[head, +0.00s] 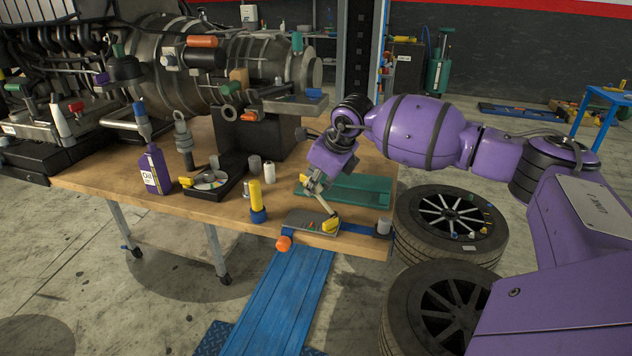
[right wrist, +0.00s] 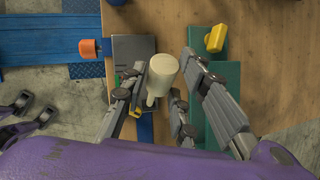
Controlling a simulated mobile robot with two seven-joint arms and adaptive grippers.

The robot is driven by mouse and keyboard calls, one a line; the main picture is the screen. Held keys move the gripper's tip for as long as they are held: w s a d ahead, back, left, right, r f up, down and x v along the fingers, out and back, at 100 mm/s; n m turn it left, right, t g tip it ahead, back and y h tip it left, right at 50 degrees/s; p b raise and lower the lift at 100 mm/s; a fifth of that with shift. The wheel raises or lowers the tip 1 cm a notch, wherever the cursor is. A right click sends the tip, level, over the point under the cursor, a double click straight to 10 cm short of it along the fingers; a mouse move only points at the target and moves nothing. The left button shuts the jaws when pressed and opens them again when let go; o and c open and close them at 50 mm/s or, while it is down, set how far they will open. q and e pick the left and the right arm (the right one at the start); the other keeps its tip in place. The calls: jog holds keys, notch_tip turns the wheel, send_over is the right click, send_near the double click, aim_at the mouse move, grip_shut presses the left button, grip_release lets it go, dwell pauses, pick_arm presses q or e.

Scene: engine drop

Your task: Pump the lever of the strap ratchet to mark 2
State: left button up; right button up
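The strap ratchet has a grey plate (head: 300,222) on the table's front edge, with small coloured marks that are too small to read. An orange knob (head: 283,243) is at its front and a blue strap (head: 352,228) beside it. The plate also shows in the right wrist view (right wrist: 132,50). My right gripper (head: 317,198) is above the ratchet, pointing down. In the right wrist view its fingers (right wrist: 172,100) are apart, with a cream cylinder (right wrist: 163,72), apparently the lever's grip, between them near the left finger. Contact is unclear. My left gripper does not show.
A yellow and blue torch (head: 256,200) stands left of the ratchet. A green tray (head: 355,190) lies behind it. A purple oil bottle (head: 156,170) and a black tray (head: 222,187) are further left. Tyres (head: 452,220) lie to the right, below table height.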

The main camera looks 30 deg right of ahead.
jog(key=shift+o, duration=1)
jog(key=shift+s+d+r, duration=0.1)
jog(key=shift+s+r, duration=0.1)
jog(key=shift+r, duration=0.3)
jog(key=v, duration=1.1)
